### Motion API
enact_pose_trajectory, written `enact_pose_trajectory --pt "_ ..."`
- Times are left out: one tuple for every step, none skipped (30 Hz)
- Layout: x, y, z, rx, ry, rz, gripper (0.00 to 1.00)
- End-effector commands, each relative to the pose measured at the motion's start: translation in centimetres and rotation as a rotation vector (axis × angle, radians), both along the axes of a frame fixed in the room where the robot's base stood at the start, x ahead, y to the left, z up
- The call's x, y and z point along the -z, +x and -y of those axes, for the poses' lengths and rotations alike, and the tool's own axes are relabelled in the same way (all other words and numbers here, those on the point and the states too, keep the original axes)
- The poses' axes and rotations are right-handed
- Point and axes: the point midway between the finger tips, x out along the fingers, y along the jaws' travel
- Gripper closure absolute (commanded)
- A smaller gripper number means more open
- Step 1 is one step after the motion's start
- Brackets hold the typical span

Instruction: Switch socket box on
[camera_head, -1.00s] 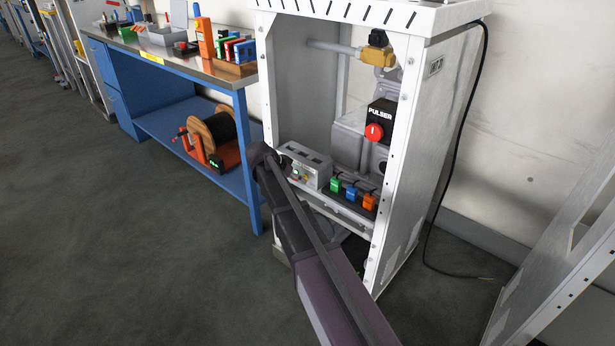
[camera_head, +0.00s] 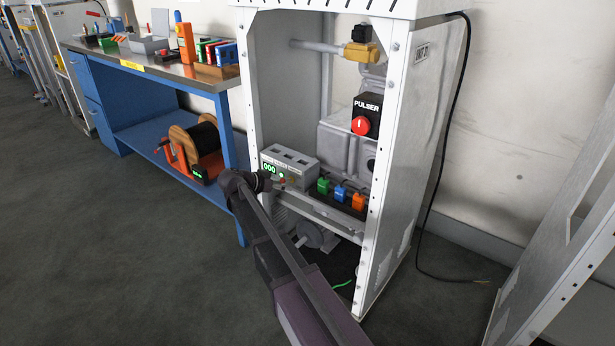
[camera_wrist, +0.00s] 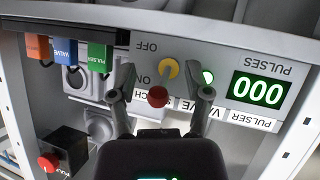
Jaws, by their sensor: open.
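The socket box (camera_head: 290,166) is a grey box with sockets on top, standing inside the white cabinet. The wrist view shows its front panel (camera_wrist: 228,65) upside down. The panel has a lit green 000 display (camera_wrist: 258,90), a lit green lamp (camera_wrist: 208,77) and a switch with a yellow part (camera_wrist: 168,68) and a red knob (camera_wrist: 157,96). The red knob lies on the side of the ON label. My gripper (camera_wrist: 165,84) is open, with a finger on each side of the switch; contact is unclear. In the head view my gripper (camera_head: 262,181) is just in front of the box.
Green, blue and orange plugs (camera_head: 341,192) stand right of the box. The PULSER unit (camera_head: 366,115) with a red button is above them. The white cabinet frame (camera_head: 396,150) encloses this space. A blue workbench (camera_head: 232,140) stands to the left.

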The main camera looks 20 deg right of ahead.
Motion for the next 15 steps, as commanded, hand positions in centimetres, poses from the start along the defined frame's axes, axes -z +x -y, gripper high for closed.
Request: enact_pose_trajectory --pt "0.57 -0.04 -0.05 -0.001 -0.017 0.013 0.37" --pt "0.64 -0.04 -0.06 -0.001 -0.027 0.019 0.37" --pt "0.70 -0.04 -0.05 -0.001 -0.040 0.029 0.37" --pt "0.76 -0.03 -0.05 -0.001 -0.050 0.036 0.37" --pt "0.82 -0.04 -0.06 -0.001 -0.060 0.043 0.37" --pt "0.88 -0.04 -0.05 -0.001 -0.073 0.053 0.37" --pt "0.94 -0.03 -0.04 -0.001 -0.082 0.060 0.37" --pt "0.99 -0.02 -0.02 0.000 -0.092 0.067 0.37" --pt "1.06 -0.02 -0.03 -0.001 -0.105 0.076 0.37" --pt "1.11 -0.03 -0.02 -0.001 -0.115 0.084 0.37" --pt "1.16 -0.02 -0.01 -0.001 -0.124 0.090 0.37" --pt "1.24 -0.01 0.00 0.000 -0.137 0.100 0.37" --pt "1.28 -0.01 0.02 0.000 -0.147 0.107 0.37" --pt "1.33 -0.01 0.02 0.000 -0.155 0.114 0.37" --pt "1.40 -0.01 0.02 -0.001 -0.169 0.123 0.37"
